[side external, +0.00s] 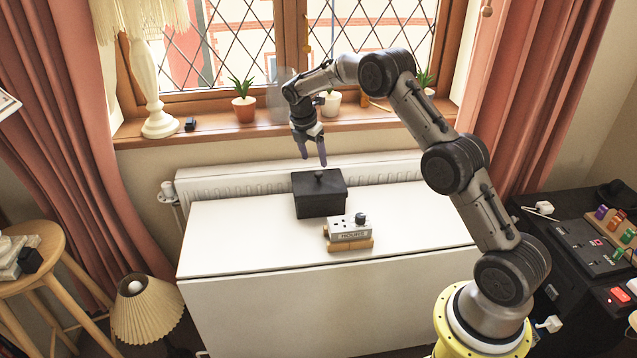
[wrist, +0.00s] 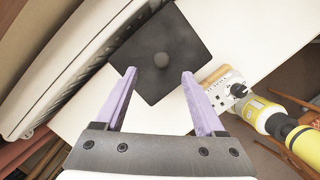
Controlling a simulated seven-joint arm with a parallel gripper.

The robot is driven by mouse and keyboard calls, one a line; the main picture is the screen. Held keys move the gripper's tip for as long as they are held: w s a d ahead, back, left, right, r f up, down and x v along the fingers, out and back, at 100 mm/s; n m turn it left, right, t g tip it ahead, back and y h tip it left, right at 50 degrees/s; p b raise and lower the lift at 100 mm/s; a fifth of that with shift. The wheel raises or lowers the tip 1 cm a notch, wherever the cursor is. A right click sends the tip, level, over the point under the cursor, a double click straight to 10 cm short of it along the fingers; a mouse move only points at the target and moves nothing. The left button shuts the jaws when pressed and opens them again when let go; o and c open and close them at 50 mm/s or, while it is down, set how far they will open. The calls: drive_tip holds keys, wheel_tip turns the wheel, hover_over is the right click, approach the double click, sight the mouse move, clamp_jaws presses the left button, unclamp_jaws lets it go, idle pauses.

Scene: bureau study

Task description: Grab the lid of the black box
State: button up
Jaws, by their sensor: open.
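The black box (side external: 321,199) stands upright on the white table near its back edge. Its flat dark lid (side external: 319,181) is on, with a small round knob (side external: 319,173) on top. In the wrist view the lid (wrist: 180,38) and knob (wrist: 161,60) lie a little beyond my fingertips, roughly in line with the gap between them. My gripper (side external: 313,162) is open and empty, pointing down just above the lid and apart from it. Its two purple fingers also show in the wrist view (wrist: 159,74).
A white socket block (side external: 349,228) on a wooden base sits just in front of the box. The white table (side external: 240,238) is otherwise bare. Behind it are a radiator (side external: 235,180) and a windowsill with a potted plant (side external: 244,107) and a lamp (side external: 150,85).

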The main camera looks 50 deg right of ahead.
sight(318, 172)
drive_tip(key=shift+x, duration=3.25)
clamp_jaws()
